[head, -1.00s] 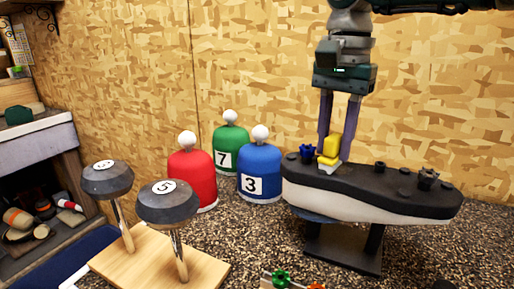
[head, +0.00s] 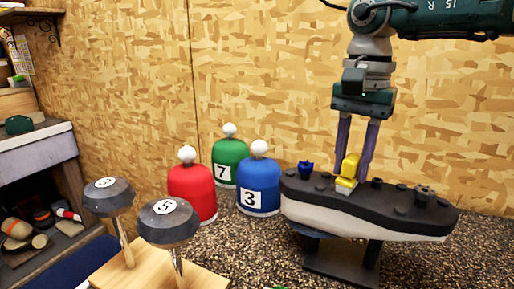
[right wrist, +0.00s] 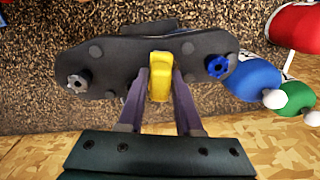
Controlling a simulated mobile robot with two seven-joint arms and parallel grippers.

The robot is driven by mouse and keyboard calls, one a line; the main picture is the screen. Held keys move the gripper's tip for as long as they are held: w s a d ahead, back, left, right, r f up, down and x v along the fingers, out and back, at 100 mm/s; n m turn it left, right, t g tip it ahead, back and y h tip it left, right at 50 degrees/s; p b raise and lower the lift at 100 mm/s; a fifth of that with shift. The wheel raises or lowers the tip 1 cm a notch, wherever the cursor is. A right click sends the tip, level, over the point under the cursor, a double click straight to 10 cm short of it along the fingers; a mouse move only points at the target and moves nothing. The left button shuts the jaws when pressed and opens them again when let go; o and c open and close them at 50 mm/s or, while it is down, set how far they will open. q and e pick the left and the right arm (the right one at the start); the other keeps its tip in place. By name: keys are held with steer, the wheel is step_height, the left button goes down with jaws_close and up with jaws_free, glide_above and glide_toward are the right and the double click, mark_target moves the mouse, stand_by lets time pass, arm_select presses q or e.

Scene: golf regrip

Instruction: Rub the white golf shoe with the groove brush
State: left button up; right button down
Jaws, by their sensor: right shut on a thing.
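The white golf shoe (head: 330,215) lies upside down on a dark stand (head: 342,258), its black sole (head: 400,204) facing up with several studs on it. The groove brush is the yellow piece (head: 349,168) with a pale lower end. My right gripper (head: 354,172) is shut on it from above, and the brush's lower end is at the sole, seemingly touching it. In the right wrist view the yellow brush (right wrist: 159,76) stands between the two fingers over the middle of the sole (right wrist: 120,62). My left gripper is not in view.
A blue stud (head: 306,168) sits near the sole's left end. Red (head: 190,190), green (head: 229,160) and blue (head: 258,187) club covers stand left of the shoe. Two dark numbered heads, one marked 5 (head: 168,220), stand on a wooden base (head: 200,280) at front left.

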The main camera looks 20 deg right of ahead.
steer(key=shift+w+a+f+b, duration=0.1)
steer(key=shift+w+f+b, duration=0.15)
steer(key=shift+f+b, duration=0.1)
steer(key=shift+w+a+b, duration=0.85)
steer(key=shift+w+b, duration=0.1)
steer(key=shift+b, duration=0.2)
steer(key=shift+w+a+r+b, duration=0.15)
steer(key=shift+w+a+b, duration=0.1)
steer(key=shift+w+b, duration=0.1)
steer(key=shift+r, duration=0.1)
steer(key=shift+a+r+p, duration=0.15)
steer(key=shift+r+p, duration=0.5)
steer(key=shift+p, duration=0.1)
step_height(320, 180, up, 4)
steer(key=p, duration=0.3)
steer(key=shift+r+p, duration=0.45)
steer(key=shift+p, duration=0.1)
